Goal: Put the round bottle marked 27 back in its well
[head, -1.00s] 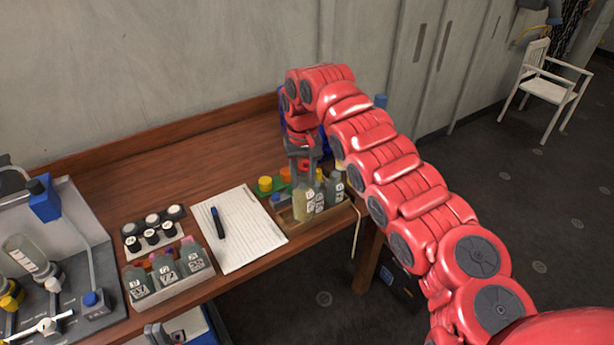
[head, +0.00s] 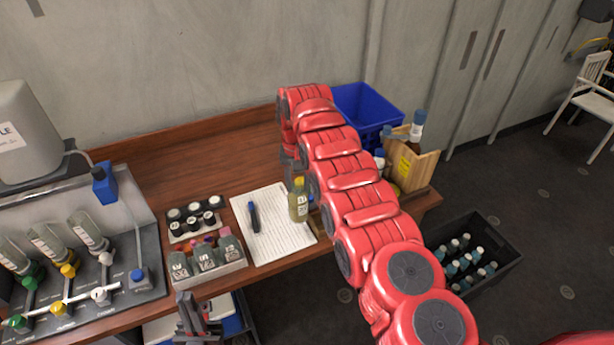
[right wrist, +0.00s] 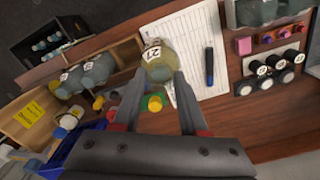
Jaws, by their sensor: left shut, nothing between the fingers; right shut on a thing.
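The round bottle (head: 299,205), yellow-green with a white label and yellowish cap, hangs upright over the notepaper's right edge. My right gripper (right wrist: 165,92) is shut on it; its label seems to read 27 in the right wrist view (right wrist: 158,62). In the head view my arm partly hides this gripper. The shallow wooden tray (right wrist: 120,55) shows in the right wrist view with two grey bottles (right wrist: 96,70) in it; my arm covers it in the head view. My left gripper (head: 190,315) is shut and empty, low in front of the table edge.
A pale rack (head: 215,271) holds three grey bottles, with black-capped vials (head: 195,215) behind. A pen (head: 254,217) lies on the paper (head: 275,240). A valve stand (head: 140,240) is left. A blue crate (head: 365,110) and wooden box (head: 420,168) stand back right; a dark crate (head: 500,245) is lower right.

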